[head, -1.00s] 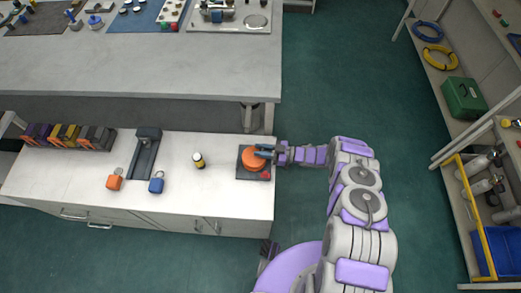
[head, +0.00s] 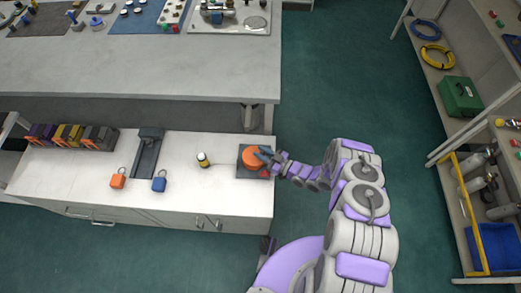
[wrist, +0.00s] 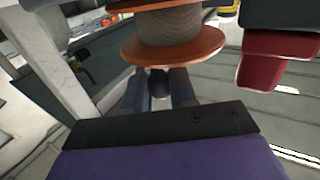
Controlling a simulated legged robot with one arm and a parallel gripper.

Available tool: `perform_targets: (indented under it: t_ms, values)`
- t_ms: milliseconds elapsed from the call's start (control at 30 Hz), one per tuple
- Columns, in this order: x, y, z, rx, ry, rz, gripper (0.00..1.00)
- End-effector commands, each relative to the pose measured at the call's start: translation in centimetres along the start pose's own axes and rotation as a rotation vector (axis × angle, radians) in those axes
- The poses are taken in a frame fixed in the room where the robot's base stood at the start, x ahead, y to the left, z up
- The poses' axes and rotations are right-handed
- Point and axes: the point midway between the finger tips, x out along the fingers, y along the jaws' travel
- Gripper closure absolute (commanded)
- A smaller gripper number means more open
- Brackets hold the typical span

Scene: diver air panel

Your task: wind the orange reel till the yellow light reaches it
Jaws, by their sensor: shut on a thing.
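The orange reel (head: 252,156) stands on a dark square base (head: 245,172) near the right end of the low white counter. In the wrist view the reel (wrist: 170,50) has orange flanges around a grey-brown wound core. My gripper (head: 264,153) reaches in from the right at the reel's edge. In the wrist view my gripper (wrist: 157,82) is shut on a small dark handle just below the lower flange.
A red block (head: 265,174) sits at the base's front right corner. An orange padlock (head: 118,181), a blue padlock (head: 159,184) and a dark stand (head: 147,155) are farther left. A long grey table (head: 130,70) lies behind; shelves stand at the right.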

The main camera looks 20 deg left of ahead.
Motion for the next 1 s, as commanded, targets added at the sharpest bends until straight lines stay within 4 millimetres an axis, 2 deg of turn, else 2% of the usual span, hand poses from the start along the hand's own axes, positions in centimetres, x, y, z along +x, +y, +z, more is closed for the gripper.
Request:
perform_targets:
  t_ms: [300,767,800,1000]
  values:
    - [-0.53,-0.19,0.43,0.006,-0.014,0.118,1.00]
    - [-0.48,-0.12,0.50,0.004,-0.015,0.134,1.00]
    - [-0.48,-0.12,0.50,0.004,-0.015,0.134,0.72]
    - [-0.26,-0.27,0.39,0.002,-0.012,0.130,0.54]
